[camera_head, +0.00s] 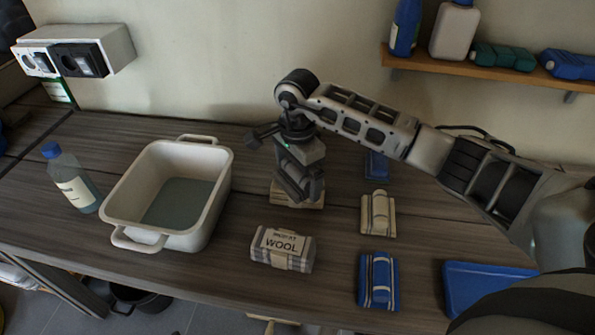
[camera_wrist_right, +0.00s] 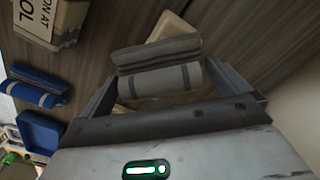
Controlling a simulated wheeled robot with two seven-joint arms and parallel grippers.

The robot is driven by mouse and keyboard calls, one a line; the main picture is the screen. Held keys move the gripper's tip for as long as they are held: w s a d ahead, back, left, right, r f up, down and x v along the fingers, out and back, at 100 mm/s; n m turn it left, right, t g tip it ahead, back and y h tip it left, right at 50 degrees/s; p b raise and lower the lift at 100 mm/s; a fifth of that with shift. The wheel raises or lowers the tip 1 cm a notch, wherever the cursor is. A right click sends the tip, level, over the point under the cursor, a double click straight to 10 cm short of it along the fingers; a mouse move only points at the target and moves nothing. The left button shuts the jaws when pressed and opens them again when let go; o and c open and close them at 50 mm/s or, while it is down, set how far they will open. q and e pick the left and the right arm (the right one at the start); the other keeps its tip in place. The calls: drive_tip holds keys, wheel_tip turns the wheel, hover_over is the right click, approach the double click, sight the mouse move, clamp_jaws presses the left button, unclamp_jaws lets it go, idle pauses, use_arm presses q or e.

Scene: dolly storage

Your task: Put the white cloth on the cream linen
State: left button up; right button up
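My right gripper (camera_head: 300,168) points down over the middle of the table. A striped folded cloth (camera_head: 299,184), grey in the shade and likely the white cloth, is between its fingers. In the right wrist view this cloth (camera_wrist_right: 160,65) fills the gap between the fingertips of my right gripper (camera_wrist_right: 165,72). A flat cream piece (camera_head: 284,197), likely the cream linen, lies just below; it also shows behind the cloth in the right wrist view (camera_wrist_right: 176,25). I cannot tell whether the two touch. Another cream striped cloth (camera_head: 378,214) lies to the right. My left gripper is out of view.
A white tub (camera_head: 216,205) and a bottle (camera_head: 75,180) stand on the left. A WOOL bundle (camera_head: 283,250) lies in front, with a blue cloth (camera_head: 378,280) to its right and another blue cloth (camera_head: 377,166) farther back. A blue tray (camera_head: 480,285) is at front right.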

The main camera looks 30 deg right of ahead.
wheel_tip(320, 180, up, 12)
drive_tip(key=shift+r, duration=0.2)
idle(0.7)
